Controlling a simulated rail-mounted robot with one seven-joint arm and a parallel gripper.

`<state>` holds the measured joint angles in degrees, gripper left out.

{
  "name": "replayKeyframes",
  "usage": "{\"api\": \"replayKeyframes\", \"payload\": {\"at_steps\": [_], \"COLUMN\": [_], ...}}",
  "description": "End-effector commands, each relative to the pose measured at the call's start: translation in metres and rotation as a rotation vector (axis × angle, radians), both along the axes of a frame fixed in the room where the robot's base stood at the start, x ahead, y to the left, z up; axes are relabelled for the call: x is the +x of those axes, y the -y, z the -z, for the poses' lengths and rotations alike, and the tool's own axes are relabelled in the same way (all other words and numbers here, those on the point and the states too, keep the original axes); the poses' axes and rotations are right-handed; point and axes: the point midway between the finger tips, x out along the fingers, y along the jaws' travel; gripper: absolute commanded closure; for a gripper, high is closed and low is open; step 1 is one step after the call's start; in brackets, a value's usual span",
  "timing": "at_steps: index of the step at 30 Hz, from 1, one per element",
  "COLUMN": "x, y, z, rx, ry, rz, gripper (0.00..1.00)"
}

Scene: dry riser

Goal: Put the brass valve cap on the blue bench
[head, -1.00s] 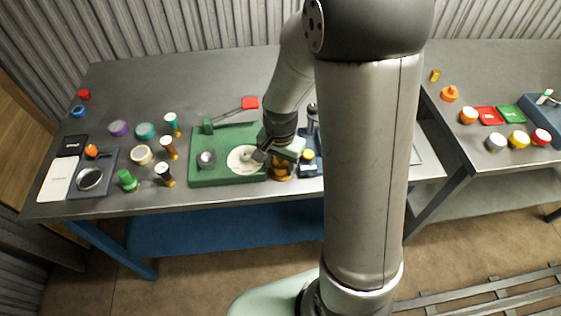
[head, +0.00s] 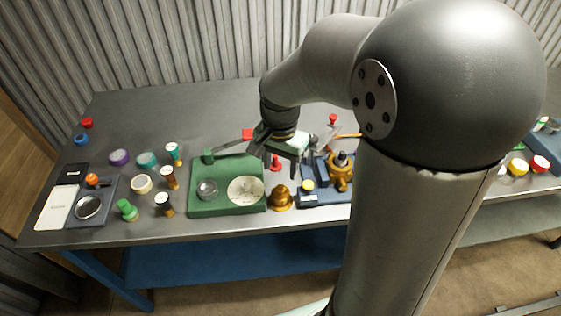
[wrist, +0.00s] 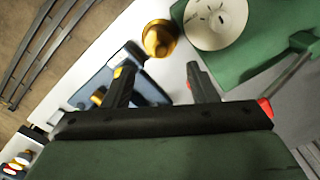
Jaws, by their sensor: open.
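The brass valve cap (head: 281,200) stands upright on the grey top of the blue-framed bench (head: 215,250). It is near the front edge, between the green base and a blue fixture. In the wrist view the cap (wrist: 160,40) lies beyond the fingertips, apart from both. My gripper (head: 281,160) is open and empty, above and behind the cap. Its two dark fingers also show in the wrist view (wrist: 160,78), with nothing between them.
The green base (head: 215,205) with a white dial (head: 246,190) is left of the cap. The blue fixture (head: 309,200) with a brass valve body (head: 340,173) is right. Several small caps and cylinders stand farther left.

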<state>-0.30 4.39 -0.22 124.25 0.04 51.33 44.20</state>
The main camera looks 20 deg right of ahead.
Motion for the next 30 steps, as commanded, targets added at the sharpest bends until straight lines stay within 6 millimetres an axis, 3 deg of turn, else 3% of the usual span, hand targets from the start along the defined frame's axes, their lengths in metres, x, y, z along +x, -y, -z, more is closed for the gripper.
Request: {"api": "replayKeyframes", "payload": {"at_steps": [2, 5, 12, 16, 20, 30], "x": [-0.001, -0.019, -0.113, -0.145, -0.155, -0.154], "y": [0.000, 0.000, -0.003, -0.003, -0.003, -0.003], "z": [-0.006, -0.015, -0.022, -0.017, -0.014, -0.014], "rx": [0.000, 0.000, -0.007, -0.012, -0.014, -0.014], "ry": [0.001, 0.007, 0.037, 0.043, 0.044, 0.043], "rz": [-0.005, -0.083, -0.548, -0.725, -0.787, -0.787], "gripper": [0.47, 0.47, 0.47, 0.47, 0.47, 0.47]}}
